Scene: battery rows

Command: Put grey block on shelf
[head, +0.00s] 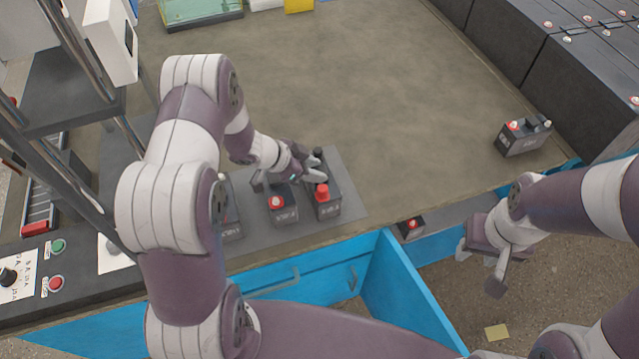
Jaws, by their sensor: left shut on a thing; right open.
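Dark grey battery-like blocks with red and black terminals stand in a row on a grey mat (350,203) near the table's front edge. My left gripper (288,178) is low over the row, shut on what looks like the middle grey block (283,213). The gripper hides the block's top. A right grey block (327,208) stands close beside it, and a left grey block (231,226) is partly hidden by my arm. A dark shelf (65,90) on metal posts is at upper left. My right gripper (482,268) is open and empty, beyond the table's front edge.
Another block (523,138) stands on the table (400,100) at right. A small block (411,228) sits by the front edge above a blue cabinet (400,285). Large dark units (560,75) line the upper right. A button panel (35,275) is at left. The table's middle is clear.

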